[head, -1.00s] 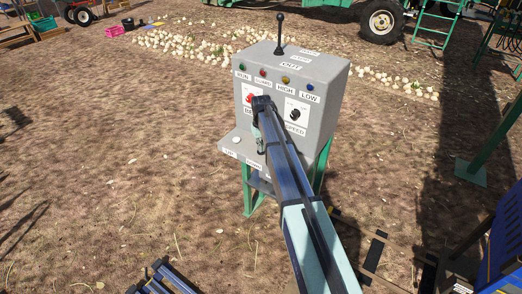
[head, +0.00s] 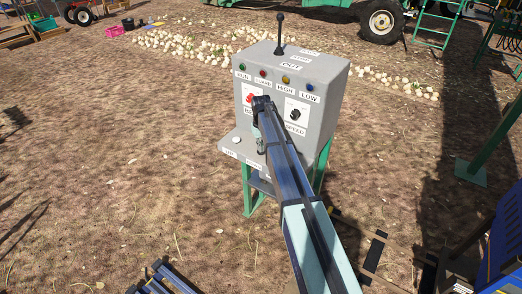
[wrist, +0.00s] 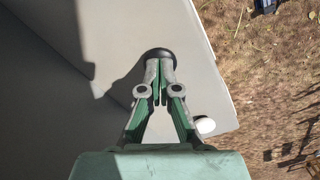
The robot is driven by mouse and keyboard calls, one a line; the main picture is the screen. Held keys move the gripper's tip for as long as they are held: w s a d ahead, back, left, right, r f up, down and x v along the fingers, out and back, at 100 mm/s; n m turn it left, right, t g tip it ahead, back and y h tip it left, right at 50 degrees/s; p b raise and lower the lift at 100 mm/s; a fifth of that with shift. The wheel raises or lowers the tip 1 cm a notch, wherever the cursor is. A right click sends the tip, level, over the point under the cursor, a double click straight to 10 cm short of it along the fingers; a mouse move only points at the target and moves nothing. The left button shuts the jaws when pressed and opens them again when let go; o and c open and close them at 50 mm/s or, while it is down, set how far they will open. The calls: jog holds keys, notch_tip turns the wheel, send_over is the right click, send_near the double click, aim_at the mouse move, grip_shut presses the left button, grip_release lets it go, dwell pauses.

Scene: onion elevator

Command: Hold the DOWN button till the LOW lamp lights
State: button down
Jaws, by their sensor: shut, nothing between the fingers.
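The grey control box (head: 325,85) stands on green legs, with a small shelf (head: 229,144) at its front. My gripper (head: 262,148) is shut and points down at the shelf. In the wrist view, its closed fingertips (wrist: 159,72) meet over a round black button (wrist: 159,52), which they partly cover. I cannot tell how far the button is pressed. A white button (head: 237,139) sits beside it, also in the wrist view (wrist: 205,125). The shelf-edge labels are too small to read surely. The blue LOW lamp (head: 310,87) looks dark, with no clear glow.
Green, red and yellow lamps (head: 285,80) sit left of the LOW lamp. Below them are a red button (head: 250,98) and a black SPEED knob (head: 296,115). A black lever (head: 279,35) rises from the top. Open dirt lies left; onions (head: 180,42) lie behind.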

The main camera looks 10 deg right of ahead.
jog(key=shift+r, duration=0.1)
dwell(0.5)
jog(key=shift+r+p, duration=1.6)
jog(key=shift+r, duration=1.8)
